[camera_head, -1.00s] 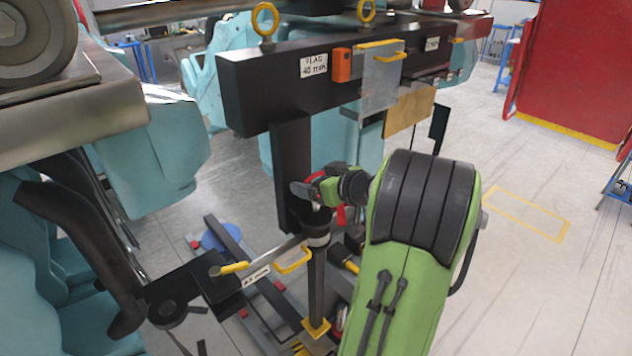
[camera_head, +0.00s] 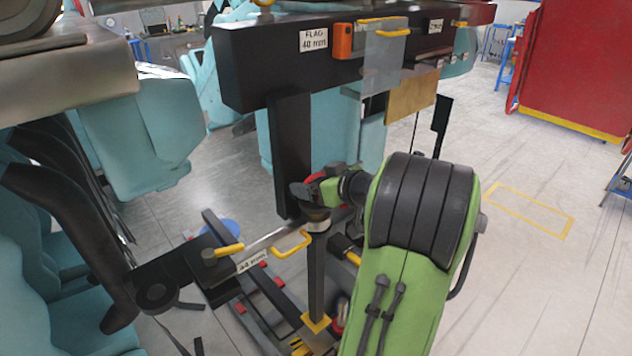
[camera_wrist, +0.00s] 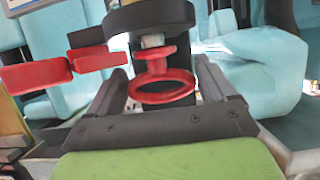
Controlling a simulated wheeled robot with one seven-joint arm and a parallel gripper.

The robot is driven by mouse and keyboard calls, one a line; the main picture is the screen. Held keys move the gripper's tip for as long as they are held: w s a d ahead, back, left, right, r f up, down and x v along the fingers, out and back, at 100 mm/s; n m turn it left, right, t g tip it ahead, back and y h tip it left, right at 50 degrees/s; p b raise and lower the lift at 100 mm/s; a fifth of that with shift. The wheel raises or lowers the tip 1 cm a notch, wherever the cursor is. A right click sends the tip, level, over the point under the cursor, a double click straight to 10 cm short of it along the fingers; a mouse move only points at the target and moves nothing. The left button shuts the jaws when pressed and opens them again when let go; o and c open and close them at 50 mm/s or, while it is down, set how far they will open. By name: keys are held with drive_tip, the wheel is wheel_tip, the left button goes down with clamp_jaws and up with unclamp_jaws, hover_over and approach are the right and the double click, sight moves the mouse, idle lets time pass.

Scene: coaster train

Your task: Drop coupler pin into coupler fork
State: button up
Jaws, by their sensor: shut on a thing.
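My gripper (camera_head: 312,188) is in the middle of the head view, beside a dark upright plate and over the top of a black post (camera_head: 316,275) with a yellow foot. In the wrist view my gripper (camera_wrist: 165,88) has a red ring and knob between its fingers, which I take for the head of the coupler pin (camera_wrist: 160,87). The pin's shaft is hidden. A round black part (camera_wrist: 150,18) is just beyond the ring. I cannot clearly make out the coupler fork; a black bracket with a round eye (camera_head: 156,294) is at the left.
A steel bar labelled 44 mm (camera_head: 262,252) with yellow handles runs from the bracket to the post. A black beam labelled FLAG 40 mm (camera_head: 260,65) hangs behind and above, with a clear plate (camera_head: 385,65). Teal seats (camera_head: 50,270) crowd the left. Open floor is at right.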

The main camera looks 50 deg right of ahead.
drive_tip(key=o, duration=1.2)
drive_tip(key=shift+c, duration=0.2)
drive_tip(key=shift+s, duration=0.1)
drive_tip(key=p+v, duration=0.1)
drive_tip(key=v, duration=1.4)
drive_tip(key=shift+s+r+p, duration=0.15)
drive_tip(key=shift+s+p, duration=0.15)
drive_tip(key=shift+p, duration=0.1)
drive_tip(key=shift+a, duration=0.15)
